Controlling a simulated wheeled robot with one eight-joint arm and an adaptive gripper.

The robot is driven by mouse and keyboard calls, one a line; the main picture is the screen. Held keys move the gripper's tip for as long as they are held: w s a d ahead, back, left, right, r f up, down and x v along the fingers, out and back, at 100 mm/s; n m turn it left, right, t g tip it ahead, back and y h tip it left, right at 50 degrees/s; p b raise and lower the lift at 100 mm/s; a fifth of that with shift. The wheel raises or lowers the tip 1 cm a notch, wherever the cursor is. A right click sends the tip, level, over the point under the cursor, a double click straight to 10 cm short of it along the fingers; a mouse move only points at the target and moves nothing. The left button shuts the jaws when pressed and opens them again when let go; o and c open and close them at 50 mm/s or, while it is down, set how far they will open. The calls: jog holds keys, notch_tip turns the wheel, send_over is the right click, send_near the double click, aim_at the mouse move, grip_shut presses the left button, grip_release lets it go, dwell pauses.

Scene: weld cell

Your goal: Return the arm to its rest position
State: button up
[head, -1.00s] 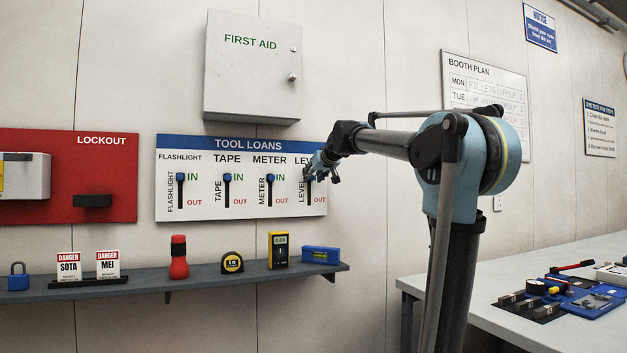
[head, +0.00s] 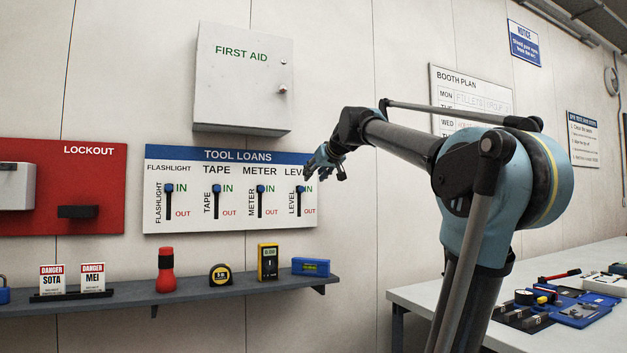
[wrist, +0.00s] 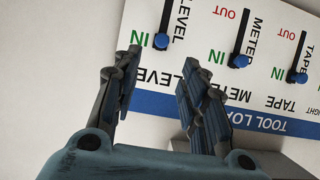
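My gripper (head: 330,167) is in front of the right end of the TOOL LOANS board (head: 235,226), near the word LEVEL. In the wrist view my gripper (wrist: 157,80) has its fingers spread apart with nothing between them. The board fills much of that view, upside down. The level slider's blue knob (wrist: 161,41) is near the IN label, beyond the fingertips. The level, meter (head: 261,188), tape (head: 217,188) and flashlight (head: 168,188) knobs are all up at IN. My arm (head: 400,140) is raised and bent in front of the wall.
A grey shelf (head: 190,294) below the board bears a flashlight (head: 165,270), tape measure (head: 220,274), meter (head: 268,262) and level (head: 311,267). A first aid cabinet (head: 243,80) juts out above. A white table (head: 430,294) with tools stands right.

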dwell(0.4)
jog(key=s+d+f+m+g+h, duration=0.1)
jog(key=s+d+f+g, duration=0.2)
jog(key=s+f, duration=0.9)
jog(key=s+d+f+m+g+h, duration=0.2)
jog(key=s+f, duration=1.1)
jog(key=f, duration=1.4)
jog(key=s+d+f+m+g+h, duration=0.1)
jog(key=s+d+f+g, duration=0.4)
jog(key=s+d+f, duration=0.5)
jog(key=s+f+h, duration=0.1)
jog(key=s+f, duration=0.2)
jog(key=f, duration=0.6)
jog(key=shift+f, duration=0.35)
jog(key=shift+w+f, duration=0.2)
jog(key=shift+w, duration=0.2)
